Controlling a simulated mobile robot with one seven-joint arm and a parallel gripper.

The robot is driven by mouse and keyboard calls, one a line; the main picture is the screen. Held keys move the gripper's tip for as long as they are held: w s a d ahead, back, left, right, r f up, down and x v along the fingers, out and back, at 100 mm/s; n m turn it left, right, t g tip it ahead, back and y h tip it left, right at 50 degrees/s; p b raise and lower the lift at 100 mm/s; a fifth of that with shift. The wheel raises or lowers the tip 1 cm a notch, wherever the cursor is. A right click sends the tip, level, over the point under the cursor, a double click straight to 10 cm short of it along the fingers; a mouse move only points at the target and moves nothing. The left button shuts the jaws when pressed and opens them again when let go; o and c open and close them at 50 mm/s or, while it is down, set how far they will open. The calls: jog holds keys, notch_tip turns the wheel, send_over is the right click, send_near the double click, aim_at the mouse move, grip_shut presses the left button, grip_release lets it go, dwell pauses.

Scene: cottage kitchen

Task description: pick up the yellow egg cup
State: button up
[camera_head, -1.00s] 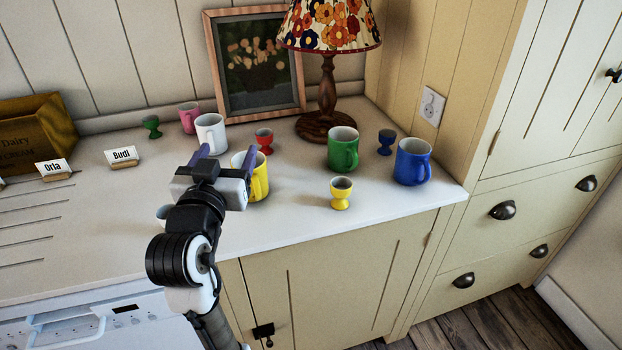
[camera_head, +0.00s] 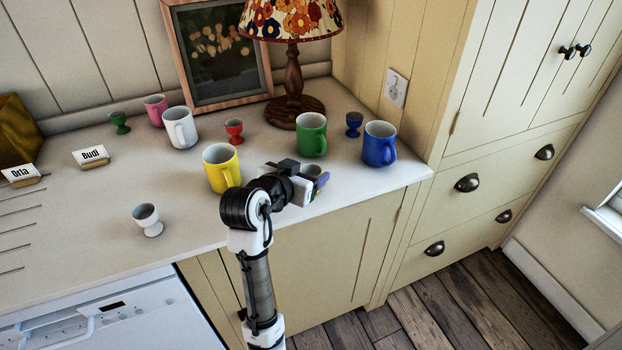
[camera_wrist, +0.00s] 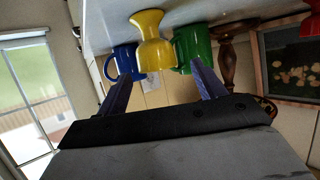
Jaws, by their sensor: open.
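The yellow egg cup (camera_wrist: 153,52) stands on the counter. The wrist view shows it upside down, in line with the gap between my fingers and at or just past their tips. In the head view my gripper (camera_head: 312,186) hides most of it. My gripper, also in the wrist view (camera_wrist: 160,72), is open with nothing held; a finger lies to each side of the cup's line. I cannot tell whether either touches it.
A green mug (camera_head: 311,136) and blue mug (camera_head: 379,146) stand behind the gripper. A yellow mug (camera_head: 219,166) is close on its left. A white egg cup (camera_head: 147,219) stands further left. A red egg cup (camera_head: 234,130), blue egg cup (camera_head: 354,123) and lamp (camera_head: 294,85) are further back.

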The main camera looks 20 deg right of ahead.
aim_at(315, 168)
jog(key=p+x, duration=0.1)
jog(key=x, duration=0.1)
jog(key=p+x, duration=0.1)
jog(key=x, duration=0.2)
jog(key=shift+s+f, duration=0.2)
jog(key=c, duration=1.1)
